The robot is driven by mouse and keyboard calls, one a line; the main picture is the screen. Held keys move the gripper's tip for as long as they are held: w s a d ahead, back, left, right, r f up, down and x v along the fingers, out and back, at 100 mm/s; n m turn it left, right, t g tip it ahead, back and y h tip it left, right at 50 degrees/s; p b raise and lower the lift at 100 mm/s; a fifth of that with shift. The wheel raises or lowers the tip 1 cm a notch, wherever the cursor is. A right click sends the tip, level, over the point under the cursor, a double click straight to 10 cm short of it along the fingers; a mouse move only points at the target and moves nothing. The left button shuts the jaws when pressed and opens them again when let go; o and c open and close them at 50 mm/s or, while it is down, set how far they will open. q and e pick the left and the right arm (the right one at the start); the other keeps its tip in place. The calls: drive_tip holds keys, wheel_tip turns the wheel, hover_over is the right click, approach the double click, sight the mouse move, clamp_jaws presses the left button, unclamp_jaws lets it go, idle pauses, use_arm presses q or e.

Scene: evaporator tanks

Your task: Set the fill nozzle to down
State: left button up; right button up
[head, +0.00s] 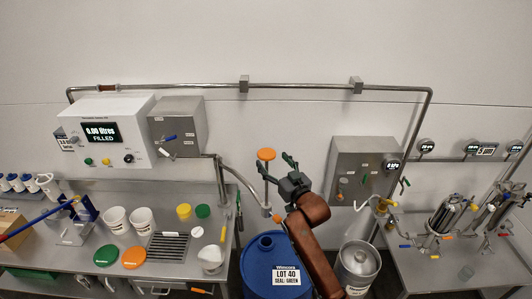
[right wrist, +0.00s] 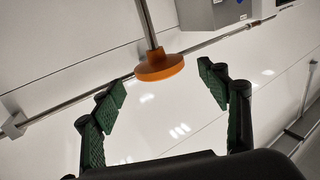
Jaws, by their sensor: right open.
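The fill nozzle (head: 267,196) hangs at the end of a bent steel pipe above the blue drum (head: 253,264). A thin upright rod rises from it to a round orange knob (head: 266,154). In the right wrist view the orange knob (right wrist: 159,66) sits on the end of a metal rod, ahead of the fingers and between their lines. My right gripper (head: 279,169) is open and empty, close beside the knob on its right in the head view. Its green-padded fingers (right wrist: 163,90) are apart and do not visibly touch the knob. My left gripper is not in view.
A white control box (head: 107,125) reading 0.00 litres, FILLED is on the wall at left. The left bench (head: 140,258) holds tubs and lids. A steel can (head: 358,267) stands right of the drum.

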drive_tip(key=p, duration=0.1)
hover_over(267, 203)
drive_tip(key=w, duration=0.1)
drive_tip(key=shift+a, duration=0.2)
drive_tip(key=shift+c, duration=0.2)
drive_tip(key=c, duration=1.7)
wheel_tip(267, 203, down, 26)
drive_tip(key=b, duration=1.1)
drive_tip(key=shift+f, duration=0.2)
drive_tip(key=o, duration=1.7)
drive_tip(key=shift+r, duration=0.15)
drive_tip(key=shift+o, duration=0.2)
